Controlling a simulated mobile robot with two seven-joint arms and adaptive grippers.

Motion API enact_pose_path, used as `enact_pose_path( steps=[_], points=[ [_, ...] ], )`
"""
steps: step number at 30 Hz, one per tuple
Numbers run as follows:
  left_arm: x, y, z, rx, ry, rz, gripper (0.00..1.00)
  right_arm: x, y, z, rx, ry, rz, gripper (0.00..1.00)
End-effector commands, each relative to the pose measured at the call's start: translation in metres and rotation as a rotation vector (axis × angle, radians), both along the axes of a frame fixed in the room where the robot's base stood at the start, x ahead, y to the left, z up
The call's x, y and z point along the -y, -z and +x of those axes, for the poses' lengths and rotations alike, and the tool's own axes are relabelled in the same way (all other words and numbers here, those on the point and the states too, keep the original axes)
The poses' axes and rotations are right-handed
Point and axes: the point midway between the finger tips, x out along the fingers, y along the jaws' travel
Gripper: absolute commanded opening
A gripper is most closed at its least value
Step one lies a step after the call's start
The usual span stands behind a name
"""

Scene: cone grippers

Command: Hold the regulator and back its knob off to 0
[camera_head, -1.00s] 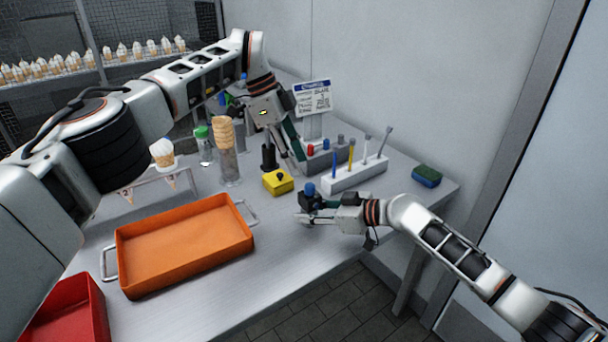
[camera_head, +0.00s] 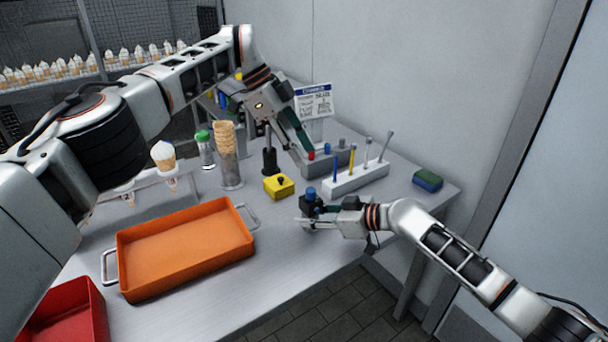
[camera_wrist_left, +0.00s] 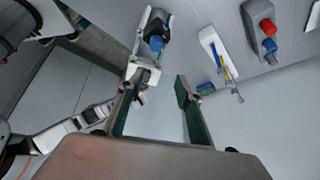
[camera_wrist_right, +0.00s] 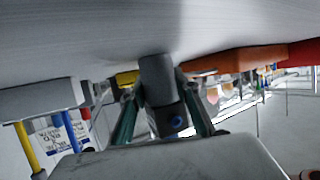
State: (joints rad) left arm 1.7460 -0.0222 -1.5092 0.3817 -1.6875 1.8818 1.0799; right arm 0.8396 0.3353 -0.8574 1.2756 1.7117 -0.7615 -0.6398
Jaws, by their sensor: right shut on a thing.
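The regulator (camera_head: 311,208) is a small dark body with a blue knob (camera_head: 311,191) on top, near the table's front edge. My right gripper (camera_head: 308,221) is shut on its body from the right. In the right wrist view the grey body (camera_wrist_right: 157,80) sits between the two fingers. My left gripper (camera_head: 297,150) is raised above and behind the regulator, apart from it. In the left wrist view its fingers (camera_wrist_left: 163,84) are spread and empty, with the blue knob (camera_wrist_left: 156,42) beyond them. The knob's setting is too small to read.
A yellow box (camera_head: 279,186) stands just left of the regulator. Behind are a white rack (camera_head: 357,180) of tools and a grey block (camera_head: 321,165) with red and blue knobs. An orange tray (camera_head: 185,249) lies left; a green-and-blue sponge (camera_head: 427,180) lies right.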

Motion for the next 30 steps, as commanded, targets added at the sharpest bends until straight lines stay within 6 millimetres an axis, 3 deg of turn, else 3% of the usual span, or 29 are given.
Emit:
enact_pose_path(
  steps=[2, 6, 12, 15, 22, 30],
  points=[
    [0.019, 0.009, -0.001, 0.037, 0.062, -0.104, 0.35, 0.0, 0.0, 0.0, 0.0, 0.0, 0.001, 0.03],
    [0.058, 0.006, -0.002, 0.13, 0.143, -0.333, 0.35, 0.0, 0.0, 0.0, 0.0, 0.0, 0.001, 0.03],
    [0.096, -0.02, -0.004, 0.262, 0.146, -0.655, 0.35, 0.0, 0.0, 0.0, 0.0, 0.0, 0.0, 0.03],
    [0.104, -0.04, -0.002, 0.32, 0.101, -0.802, 0.35, 0.0, 0.0, 0.0, 0.0, 0.0, 0.0, 0.03],
    [0.094, -0.082, 0.009, 0.418, -0.104, -1.07, 0.35, 0.0, 0.0, 0.0, 0.0, 0.0, 0.0, 0.03],
    [0.045, -0.098, 0.029, 0.441, -0.45, -1.215, 0.35, 0.0, 0.0, 0.0, 0.0, 0.0, 0.0, 0.03]
  ],
)
